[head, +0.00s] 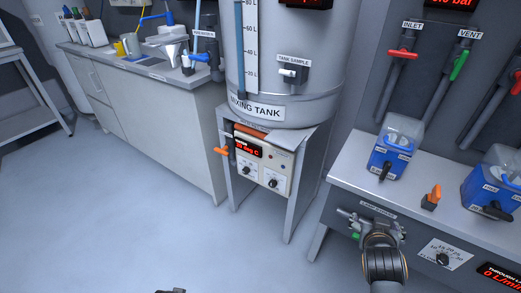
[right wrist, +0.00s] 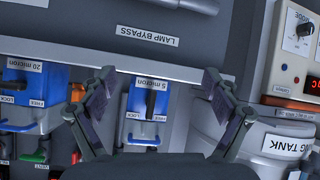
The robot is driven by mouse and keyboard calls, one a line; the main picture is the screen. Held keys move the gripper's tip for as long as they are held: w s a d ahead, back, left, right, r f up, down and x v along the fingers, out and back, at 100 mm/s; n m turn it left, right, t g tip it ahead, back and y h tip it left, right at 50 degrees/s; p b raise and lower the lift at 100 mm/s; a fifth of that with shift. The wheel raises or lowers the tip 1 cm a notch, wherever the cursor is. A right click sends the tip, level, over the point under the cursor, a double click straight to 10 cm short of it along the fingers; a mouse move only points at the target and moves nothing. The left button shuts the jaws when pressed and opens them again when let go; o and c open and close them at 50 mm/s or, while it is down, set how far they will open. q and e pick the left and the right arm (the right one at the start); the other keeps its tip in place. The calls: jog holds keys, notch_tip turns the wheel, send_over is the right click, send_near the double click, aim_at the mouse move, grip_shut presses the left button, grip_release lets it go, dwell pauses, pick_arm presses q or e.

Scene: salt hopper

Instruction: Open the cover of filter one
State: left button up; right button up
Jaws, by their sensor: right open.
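Two blue filter housings with clear upper parts stand on the grey bench on the right in the head view. The left one (head: 398,145) has a black handle on its front, and the right one (head: 492,182) has one too. The right wrist view shows the housings upside down, labelled 5 micron (right wrist: 139,105) and 20 micron (right wrist: 52,85). No label reading "one" is legible. My right gripper (head: 376,224) is in front of the bench edge. In the right wrist view my right gripper (right wrist: 159,82) is open and empty, its fingers framing the 5 micron housing without visible contact.
The bench front carries the lamp bypass label (right wrist: 147,36) and a dial plate (head: 445,254). The mixing tank (head: 285,60) stands on a frame to the left. Red inlet (head: 402,54) and green vent (head: 460,64) handles are above.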

jog(key=w+d+r+m+t+h, duration=0.2)
jog(key=w+r+t+h, duration=0.15)
jog(key=r, duration=0.55)
jog(key=t, duration=0.2)
send_near(398, 147)
jog(key=shift+m+g+h, duration=0.25)
jog(key=shift+m+h, duration=0.15)
jog(key=shift+h, duration=0.05)
jog(key=x, duration=1)
jog(key=shift+w+f, duration=0.15)
jog(key=shift+w, duration=0.25)
pick_arm(q)
jog(key=s+a+f+g, duration=0.1)
jog(key=s+f, duration=0.9)
jog(key=f, duration=0.5)
jog(key=shift+a+f, duration=0.2)
jog(key=shift+f, duration=0.05)
jog(key=shift+s, duration=0.1)
pick_arm(e)
jog(key=shift+a, duration=0.1)
jog(key=shift+c, duration=0.3)
